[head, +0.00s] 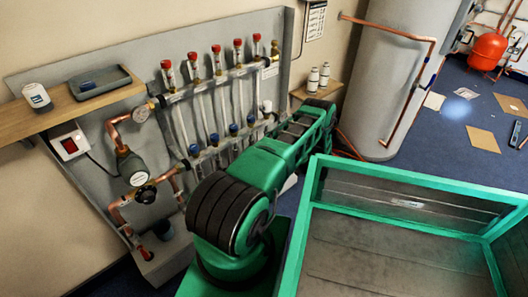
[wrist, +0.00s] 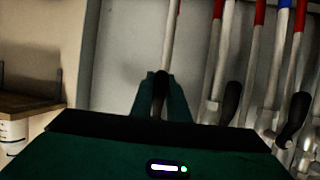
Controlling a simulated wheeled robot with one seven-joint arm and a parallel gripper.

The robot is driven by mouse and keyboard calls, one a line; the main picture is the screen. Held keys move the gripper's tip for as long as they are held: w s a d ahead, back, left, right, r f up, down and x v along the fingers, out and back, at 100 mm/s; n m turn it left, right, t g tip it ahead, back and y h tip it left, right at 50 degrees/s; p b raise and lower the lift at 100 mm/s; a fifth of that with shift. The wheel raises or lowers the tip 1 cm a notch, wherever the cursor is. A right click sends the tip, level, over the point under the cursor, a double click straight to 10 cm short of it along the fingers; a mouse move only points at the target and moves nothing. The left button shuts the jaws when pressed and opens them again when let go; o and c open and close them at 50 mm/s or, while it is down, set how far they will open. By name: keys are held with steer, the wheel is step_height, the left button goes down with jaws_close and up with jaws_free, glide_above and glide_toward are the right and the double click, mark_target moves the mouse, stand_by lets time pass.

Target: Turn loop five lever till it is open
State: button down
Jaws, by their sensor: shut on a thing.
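In the wrist view, the two green fingertips of my gripper (wrist: 160,80) are closed on a dark lever (wrist: 160,92) at the end of the row. I take it for the loop five lever. A pale pipe (wrist: 171,35) runs on from it. Two more black levers, one nearer (wrist: 231,101) and one farther (wrist: 292,120), show to the right, apart from my gripper. In the head view, my green arm covers the right end of the manifold (head: 212,82), hiding my gripper and the held lever. How far the lever is turned cannot be told.
A green-rimmed crate (head: 408,184) stands close to my arm on the right. A grey tank (head: 385,75) and a small shelf with two bottles (head: 318,78) lie beyond. The pump (head: 130,168) and wooden shelf (head: 70,106) are at left.

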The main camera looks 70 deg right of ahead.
steer(key=shift+s+f, duration=0.25)
steer(key=shift+s, duration=0.2)
steer(key=c, duration=1.8)
jaws_free()
steer(key=shift+o, duration=0.4)
steer(key=shift+w+r, duration=0.1)
steer(key=shift+w, duration=0.05)
steer(key=v, duration=1)
steer(key=shift+a+r, duration=0.25)
steer(key=shift+a, duration=0.05)
